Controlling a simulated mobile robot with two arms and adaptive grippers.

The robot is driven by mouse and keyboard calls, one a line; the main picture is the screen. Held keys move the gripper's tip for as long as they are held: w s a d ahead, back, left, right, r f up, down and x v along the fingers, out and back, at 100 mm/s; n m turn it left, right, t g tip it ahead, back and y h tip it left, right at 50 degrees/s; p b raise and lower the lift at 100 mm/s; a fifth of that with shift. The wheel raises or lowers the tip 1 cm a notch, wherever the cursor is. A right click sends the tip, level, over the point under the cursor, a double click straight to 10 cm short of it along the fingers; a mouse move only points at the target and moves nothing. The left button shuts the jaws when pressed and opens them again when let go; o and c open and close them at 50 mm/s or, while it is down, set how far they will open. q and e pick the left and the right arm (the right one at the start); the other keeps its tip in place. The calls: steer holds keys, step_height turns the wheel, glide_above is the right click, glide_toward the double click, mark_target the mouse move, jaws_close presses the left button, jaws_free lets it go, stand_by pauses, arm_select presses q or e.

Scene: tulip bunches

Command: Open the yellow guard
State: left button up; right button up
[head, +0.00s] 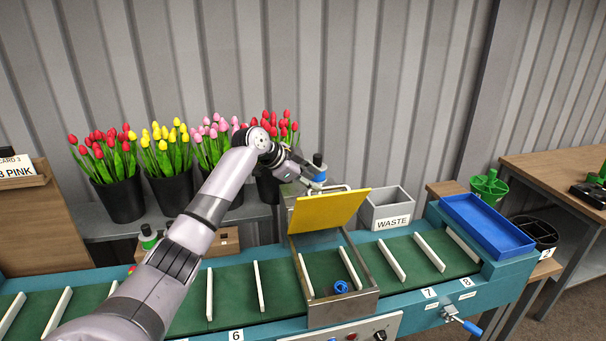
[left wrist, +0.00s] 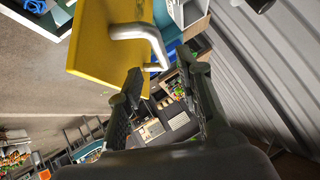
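The yellow guard (head: 328,209) is raised and tilted up above a metal-framed section of the conveyor. The section under it is open, and a blue ring-like part (head: 341,287) lies on its green belt. The guard also fills the upper left of the left wrist view (left wrist: 95,50), with its silver handle (left wrist: 130,32) on the face toward me. My left gripper (head: 314,184) is behind the guard's upper edge in the head view. In the left wrist view its fingers (left wrist: 165,72) are apart, with the handle's end near the tips. I cannot tell whether they touch. My right gripper is out of view.
The green belt with white dividers (head: 235,290) runs along the front. A grey WASTE bin (head: 389,208) and a blue tray (head: 485,222) stand to the right. Tulip buckets (head: 120,200) line the back shelf. A blue-handled lever (head: 465,324) sticks out at the front right.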

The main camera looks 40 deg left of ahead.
arm_select(q)
steer(key=shift+v, duration=2.2)
